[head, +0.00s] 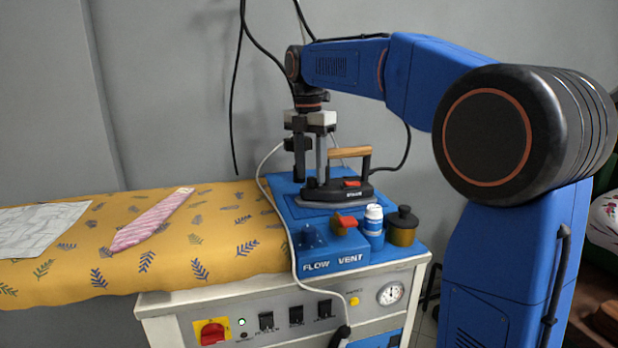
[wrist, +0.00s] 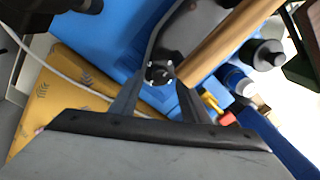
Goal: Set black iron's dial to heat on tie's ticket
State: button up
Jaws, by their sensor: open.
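The black iron (head: 360,192) rests on the blue rest of the board's right end, with its wooden handle (head: 350,152) on top. My gripper (head: 310,180) is open and points down beside the handle, above the iron's left part. In the wrist view, a small dark round knob (wrist: 160,72), which looks like the dial, lies between the fingertips of my gripper (wrist: 159,80). I cannot tell whether they touch it, and its marks are unreadable. The pink striped tie (head: 150,222) lies on the yellow board. I cannot make out a ticket on it.
A blue block with a red knob (head: 343,221), a white-and-blue bottle (head: 373,224) and a brown jar with black lid (head: 402,227) stand in front of the iron. A pale hose (head: 292,255) hangs left of them. A white cloth (head: 40,228) lies at far left.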

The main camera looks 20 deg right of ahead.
jog(key=shift+f, duration=0.6)
jog(key=c, duration=1.1)
jog(key=shift+o, duration=0.2)
jog(key=shift+m, duration=0.3)
jog(key=m, duration=0.6)
jog(key=shift+d+r, duration=0.1)
jog(key=m, duration=0.5)
jog(key=shift+w+m+y, duration=0.1)
jog(key=shift+m+y, duration=0.2)
